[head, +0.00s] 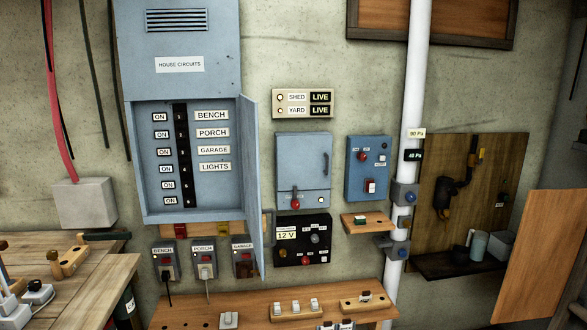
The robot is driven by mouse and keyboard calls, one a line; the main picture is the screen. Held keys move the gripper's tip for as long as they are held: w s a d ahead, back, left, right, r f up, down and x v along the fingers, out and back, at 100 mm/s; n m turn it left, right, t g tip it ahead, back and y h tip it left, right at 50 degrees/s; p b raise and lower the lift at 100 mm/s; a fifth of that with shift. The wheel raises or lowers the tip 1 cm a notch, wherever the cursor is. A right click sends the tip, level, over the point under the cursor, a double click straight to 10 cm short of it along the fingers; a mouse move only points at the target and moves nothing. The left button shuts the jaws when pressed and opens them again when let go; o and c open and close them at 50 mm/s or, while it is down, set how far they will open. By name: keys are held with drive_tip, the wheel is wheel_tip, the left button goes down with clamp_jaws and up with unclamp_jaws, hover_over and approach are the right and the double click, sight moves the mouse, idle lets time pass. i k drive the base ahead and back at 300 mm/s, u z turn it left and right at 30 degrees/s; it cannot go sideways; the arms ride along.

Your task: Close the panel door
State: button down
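The blue-grey panel (180,70), labelled HOUSE CIRCUITS, is on the wall at the upper left in the head view. Its door (252,185) stands open on the right side, swung out from the wall and seen nearly edge-on. A grey handle (270,230) shows beside the door's lower right edge. Inside the opening is a black breaker column (181,155) with ON tags on its left and labels BENCH, PORCH, GARAGE and LIGHTS on its right. The door's inner face is mostly foreshortened. My gripper is not in view.
Labelled outlets (204,262) sit below the panel, one partly behind the door. Right of the door are a blue switch box (303,170) and a black 12 V box (303,240). A wooden bench (260,300) runs below. A white pipe (413,90) stands further right.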

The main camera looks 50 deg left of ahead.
sight(248, 108)
drive_tip(key=u, duration=0.25)
drive_tip(key=i, duration=0.85)
drive_tip(key=u, duration=1.35)
drive_tip(key=i, duration=0.65)
drive_tip(key=u, duration=0.85)
drive_tip(key=k, duration=1.4)
drive_tip(key=z, duration=0.65)
drive_tip(key=i, duration=0.5)
drive_tip(key=u, duration=0.05)
